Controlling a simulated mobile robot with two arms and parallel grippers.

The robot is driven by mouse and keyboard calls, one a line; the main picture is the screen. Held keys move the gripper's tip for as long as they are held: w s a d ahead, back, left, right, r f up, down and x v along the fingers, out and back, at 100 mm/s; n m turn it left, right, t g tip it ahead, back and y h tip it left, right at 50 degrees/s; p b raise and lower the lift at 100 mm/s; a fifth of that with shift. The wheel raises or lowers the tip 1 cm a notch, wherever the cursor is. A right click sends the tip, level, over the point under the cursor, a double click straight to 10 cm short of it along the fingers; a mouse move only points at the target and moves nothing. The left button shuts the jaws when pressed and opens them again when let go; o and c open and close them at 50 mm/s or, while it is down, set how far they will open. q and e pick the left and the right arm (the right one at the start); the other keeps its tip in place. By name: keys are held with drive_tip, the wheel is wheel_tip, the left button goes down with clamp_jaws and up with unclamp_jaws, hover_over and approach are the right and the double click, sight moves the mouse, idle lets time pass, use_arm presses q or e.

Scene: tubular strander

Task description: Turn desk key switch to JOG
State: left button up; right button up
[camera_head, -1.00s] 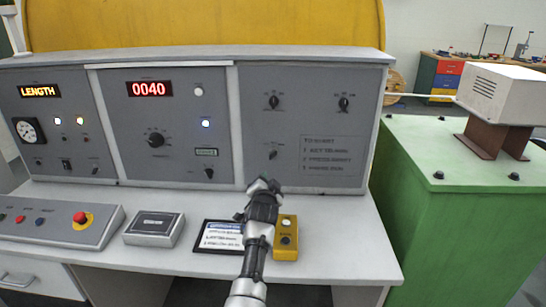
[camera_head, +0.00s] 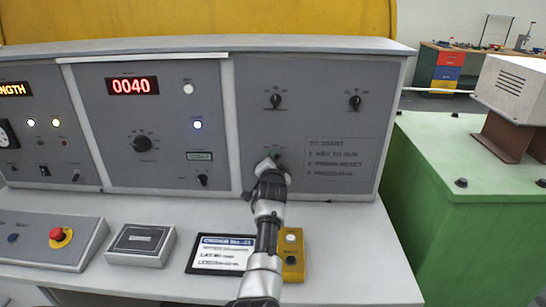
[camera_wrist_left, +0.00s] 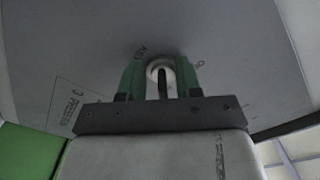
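The key switch sits low on the right grey panel, mostly hidden by my gripper in the head view. In the left wrist view it shows as a pale metal ring with a dark upright key (camera_wrist_left: 163,84) in the middle. Small label marks lie around it, too blurred to read surely. My left gripper (camera_head: 268,163) is close in front of the panel at the switch. Its green fingers (camera_wrist_left: 160,82) stand apart on either side of the key, with no clear contact visible. My right gripper is out of view.
Two rotary switches (camera_head: 276,101) are above the gripper. A printed start notice (camera_head: 335,157) is on the panel to the right. A yellow button box (camera_head: 291,256) and a framed card (camera_head: 218,254) lie on the desk below the arm. A red emergency button (camera_head: 60,236) is at left.

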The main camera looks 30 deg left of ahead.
use_arm(q)
drive_tip(key=shift+s+d+r, duration=0.2)
drive_tip(key=shift+d+r, duration=0.05)
drive_tip(key=shift+r, duration=0.05)
drive_tip(key=shift+c, duration=1.3)
drive_tip(key=c, duration=0.3)
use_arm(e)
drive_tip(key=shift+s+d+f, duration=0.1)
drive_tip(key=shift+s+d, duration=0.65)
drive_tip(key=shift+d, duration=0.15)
